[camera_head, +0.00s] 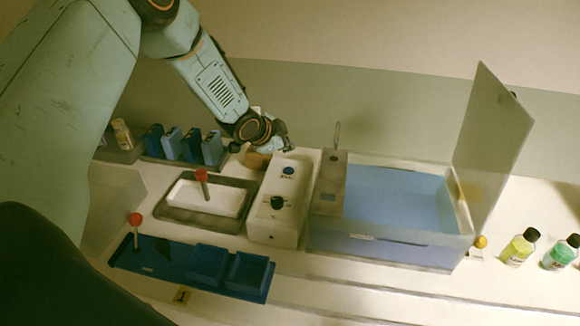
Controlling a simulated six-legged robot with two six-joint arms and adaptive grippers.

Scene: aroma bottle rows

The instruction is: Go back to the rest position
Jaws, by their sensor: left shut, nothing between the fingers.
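My left arm comes in from the upper left and reaches down over the back of the bench. My left gripper (284,148) is shut and empty behind the white device with knobs (276,228). Its fingertips are small and partly hidden. My right gripper is not in view.
A blue water bath (440,243) with a raised clear lid (494,135) stands right of the device. A tray (170,215), a blue rack (262,285) with a red-capped tube (136,228), and several blue boxes (191,146) are left. Bottles (519,248) stand far right.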

